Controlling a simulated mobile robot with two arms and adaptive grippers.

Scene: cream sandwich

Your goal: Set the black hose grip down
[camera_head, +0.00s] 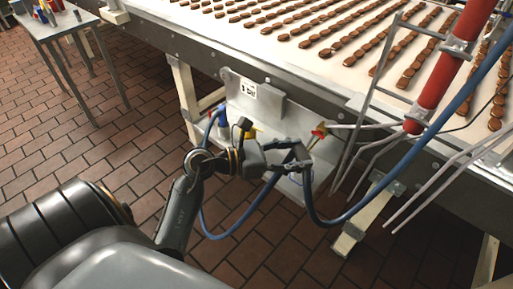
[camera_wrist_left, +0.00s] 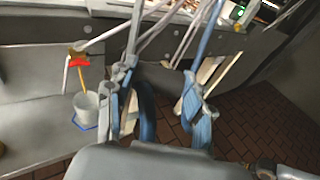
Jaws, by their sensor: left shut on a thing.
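My left gripper (camera_head: 300,162) is shut on the black hose grip (camera_head: 307,190), beside the grey shelf under the conveyor's edge. The grip joins a blue hose (camera_head: 440,120) that loops down below the gripper and rises to the right. In the left wrist view the gripper's two fingers (camera_wrist_left: 158,100) stand on either side of the dark grip (camera_wrist_left: 146,105). The fingers hide part of the grip. My right gripper is not in view.
The conveyor (camera_head: 330,70) carries rows of brown biscuits. A red tube (camera_head: 450,70) with metal prongs stands at right. A white cup (camera_wrist_left: 88,106) holds a yellow stick with a red part (camera_wrist_left: 80,63). A small table (camera_head: 62,22) stands far left. Brick floor is open at left.

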